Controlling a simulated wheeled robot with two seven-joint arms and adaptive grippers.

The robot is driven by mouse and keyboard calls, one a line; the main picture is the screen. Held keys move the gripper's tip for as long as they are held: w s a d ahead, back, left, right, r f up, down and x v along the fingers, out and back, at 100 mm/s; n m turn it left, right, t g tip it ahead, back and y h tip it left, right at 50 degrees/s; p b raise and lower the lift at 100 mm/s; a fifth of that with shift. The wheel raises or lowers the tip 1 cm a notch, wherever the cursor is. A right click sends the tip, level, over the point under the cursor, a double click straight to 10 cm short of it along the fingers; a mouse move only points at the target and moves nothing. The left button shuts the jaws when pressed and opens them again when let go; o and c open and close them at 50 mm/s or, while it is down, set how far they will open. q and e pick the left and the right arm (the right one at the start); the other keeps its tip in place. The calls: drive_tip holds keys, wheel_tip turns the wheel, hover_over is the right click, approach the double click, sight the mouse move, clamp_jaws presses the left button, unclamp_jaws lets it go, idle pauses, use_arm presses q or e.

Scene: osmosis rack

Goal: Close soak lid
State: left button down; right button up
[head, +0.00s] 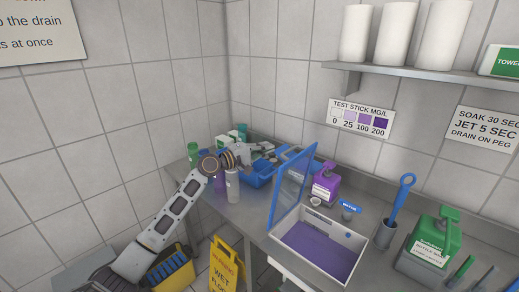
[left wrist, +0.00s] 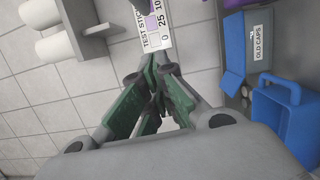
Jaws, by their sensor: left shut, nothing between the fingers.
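The soak box (head: 352,266) is a white open tray with purple liquid inside, on the steel counter in the head view. Its lid (head: 292,190) is a clear panel in a blue frame, standing steeply open along the box's left side. My left gripper (head: 262,148) is beyond and left of the lid, above the back of the counter, apart from the lid. In the left wrist view its dark green fingers (left wrist: 152,72) are closed together with nothing between them. The lid cannot be made out in that view. My right gripper is out of view.
A purple jug (head: 325,188) stands behind the box. A blue-handled brush (head: 397,208) and a green pump bottle (head: 430,246) stand right of it. A white bottle (head: 232,186) is below my left gripper. A blue "old caps" bin (left wrist: 258,45) shows in the wrist view.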

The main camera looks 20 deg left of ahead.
use_arm(q)
drive_tip(key=shift+s+d+r+p, duration=0.15)
drive_tip(key=shift+d+p, duration=0.4)
drive_tip(key=shift+d, duration=0.55)
drive_tip(key=shift+s+d+p, duration=0.2)
drive_tip(key=shift+d+p, duration=0.35)
drive_tip(key=shift+d, duration=0.5)
